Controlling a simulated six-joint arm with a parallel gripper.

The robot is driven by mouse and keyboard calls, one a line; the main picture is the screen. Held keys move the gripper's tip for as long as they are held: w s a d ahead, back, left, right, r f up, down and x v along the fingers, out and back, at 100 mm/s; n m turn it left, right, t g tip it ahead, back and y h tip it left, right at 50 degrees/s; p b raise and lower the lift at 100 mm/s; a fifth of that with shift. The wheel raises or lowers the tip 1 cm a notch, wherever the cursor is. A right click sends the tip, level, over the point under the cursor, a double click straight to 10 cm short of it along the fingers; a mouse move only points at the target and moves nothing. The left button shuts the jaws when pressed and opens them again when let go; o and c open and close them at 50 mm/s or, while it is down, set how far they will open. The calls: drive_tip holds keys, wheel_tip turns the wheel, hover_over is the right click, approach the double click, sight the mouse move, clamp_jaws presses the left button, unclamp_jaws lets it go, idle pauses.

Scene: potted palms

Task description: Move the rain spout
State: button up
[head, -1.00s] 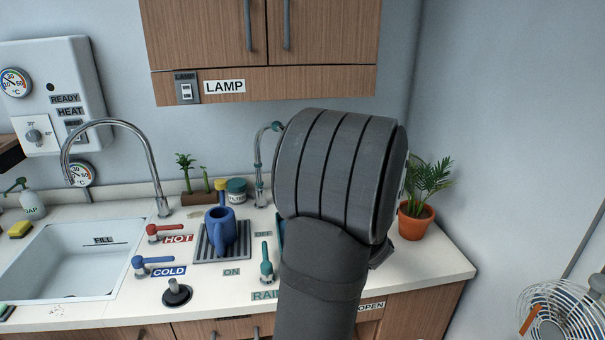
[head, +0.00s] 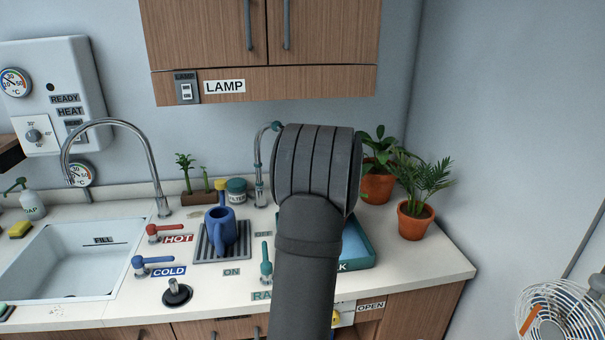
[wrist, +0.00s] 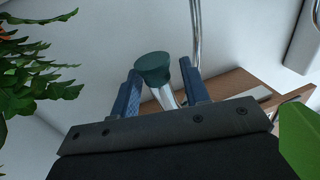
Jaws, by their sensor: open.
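In the wrist view the teal end of the spout (wrist: 153,66) and a short chrome length lie between my fingers. My gripper (wrist: 160,72) is open, with one blue finger on each side of it. I cannot tell whether either finger touches it. In the head view my own arm hides the fingers.
A teal tray (head: 357,250) lies behind my arm. A broad-leaved plant (head: 377,185) and a small palm (head: 416,218) stand at the right. The teal lever (head: 266,265) and blue watering can (head: 220,232) are left of my arm. The wooden cabinet (head: 265,50) hangs above.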

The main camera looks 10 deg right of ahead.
clamp_jaws()
drive_tip(key=s+a+m+h, duration=0.4)
drive_tip(key=a+m+h, duration=0.3)
drive_tip(key=a+h, duration=0.55)
drive_tip(key=w+a+m+g+h, duration=0.3)
drive_tip(key=w+a+m, duration=0.1)
drive_tip(key=a, duration=1)
drive_tip(key=shift+r+g+h, duration=0.2)
drive_tip(key=shift+g+h, duration=0.15)
drive_tip(key=shift+g, duration=0.05)
drive_tip(key=shift+w+a, duration=0.15)
